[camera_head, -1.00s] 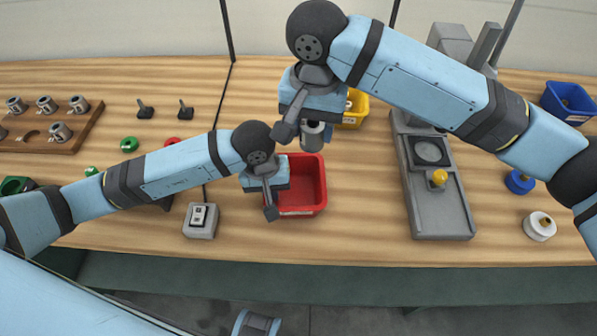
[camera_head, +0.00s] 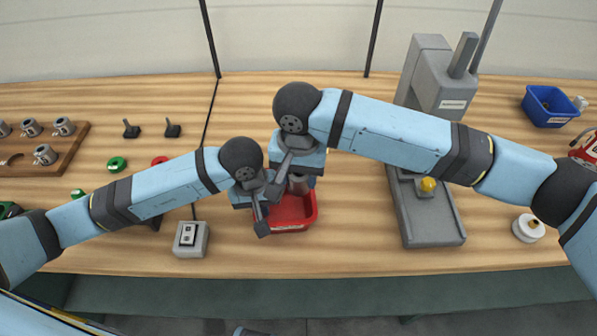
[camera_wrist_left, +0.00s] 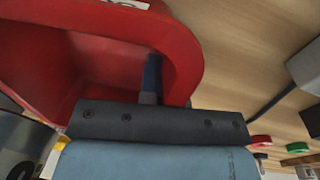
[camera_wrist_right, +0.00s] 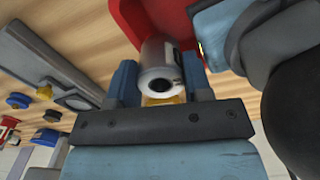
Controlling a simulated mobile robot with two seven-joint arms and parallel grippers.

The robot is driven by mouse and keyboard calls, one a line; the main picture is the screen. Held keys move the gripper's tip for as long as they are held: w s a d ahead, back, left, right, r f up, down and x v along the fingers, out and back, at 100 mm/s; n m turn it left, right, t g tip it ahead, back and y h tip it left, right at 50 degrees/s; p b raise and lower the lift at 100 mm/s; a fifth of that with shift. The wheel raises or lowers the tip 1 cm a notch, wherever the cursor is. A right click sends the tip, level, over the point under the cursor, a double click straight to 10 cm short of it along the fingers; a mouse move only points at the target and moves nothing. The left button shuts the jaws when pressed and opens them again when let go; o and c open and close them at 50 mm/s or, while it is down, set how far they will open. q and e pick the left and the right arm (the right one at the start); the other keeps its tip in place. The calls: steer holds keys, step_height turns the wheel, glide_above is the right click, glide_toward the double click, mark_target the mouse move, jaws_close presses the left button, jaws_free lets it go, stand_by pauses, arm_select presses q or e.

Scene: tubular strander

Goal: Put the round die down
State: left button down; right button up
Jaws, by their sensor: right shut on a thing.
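The round die (camera_wrist_right: 158,68) is a grey metal cylinder with a dark hole in its end. My right gripper (camera_wrist_right: 160,80) is shut on it, one blue finger on each side. In the head view the die (camera_head: 299,185) shows just below the right gripper, over the back of the red bin (camera_head: 293,222); whether it touches the bin is unclear. My left gripper (camera_wrist_left: 150,75) has its fingers together, with nothing seen between them, close against the red bin (camera_wrist_left: 188,60).
The two wrists are very close together above the bin. A grey press (camera_head: 430,215) with a yellow knob stands to the right. A grey switch box (camera_head: 191,239) is to the left. A wooden rack (camera_head: 62,155) of grey cylinders and a blue bin (camera_head: 549,107) lie farther out.

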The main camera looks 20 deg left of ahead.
steer(key=shift+f, duration=0.55)
steer(key=o, duration=1)
step_height(320, 180, up, 13)
steer(key=shift+r, duration=0.15)
arm_select(q)
steer(key=c, duration=1.2)
jaws_free()
steer(key=shift+c, duration=0.2)
steer(key=shift+r, duration=0.15)
